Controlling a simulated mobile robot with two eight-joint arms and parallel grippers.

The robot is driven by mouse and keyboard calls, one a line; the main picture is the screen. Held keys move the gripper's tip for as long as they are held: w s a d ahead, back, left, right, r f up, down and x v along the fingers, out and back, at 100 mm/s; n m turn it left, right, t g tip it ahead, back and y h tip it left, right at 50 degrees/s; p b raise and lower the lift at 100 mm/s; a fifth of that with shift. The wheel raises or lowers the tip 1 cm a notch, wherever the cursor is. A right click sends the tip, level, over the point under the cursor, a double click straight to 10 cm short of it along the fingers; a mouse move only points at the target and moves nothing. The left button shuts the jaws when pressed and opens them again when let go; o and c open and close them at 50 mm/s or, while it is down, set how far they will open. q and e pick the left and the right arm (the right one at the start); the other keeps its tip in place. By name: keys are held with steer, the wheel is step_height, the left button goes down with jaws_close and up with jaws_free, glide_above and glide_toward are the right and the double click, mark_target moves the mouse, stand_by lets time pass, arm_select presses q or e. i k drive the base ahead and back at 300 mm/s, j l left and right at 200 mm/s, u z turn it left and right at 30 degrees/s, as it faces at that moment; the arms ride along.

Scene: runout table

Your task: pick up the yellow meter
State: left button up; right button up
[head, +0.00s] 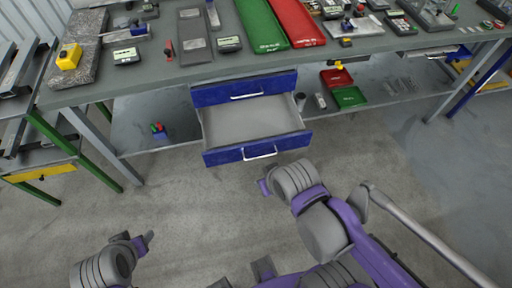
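A small yellow block-shaped thing (69,56), which looks like the yellow meter, sits on a speckled grey stone slab (85,28) at the left end of the table. Its face is too small to read. My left gripper (145,240) is low at the lower left, over the floor and well away from it. My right gripper (265,187) is in front of the open drawer, far to the right of the yellow thing. Neither gripper is near the tabletop, and the fingers are too small or turned away to show whether they are open.
The table (150,77) carries several dark meters, a green tray (262,25) and a red tray (296,22). A blue-fronted drawer (258,149) below stands open and looks empty. The lower shelf (130,128) holds small items. Floor between table and grippers is clear.

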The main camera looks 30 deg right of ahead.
mark_target(75, 52)
steer(key=i+j+u, duration=0.25)
steer(key=i, duration=0.3)
steer(key=i+j+u, duration=0.2)
steer(key=i, duration=0.4)
steer(key=i+j+u, duration=0.25)
steer(key=i, duration=0.35)
steer(key=l, duration=0.1)
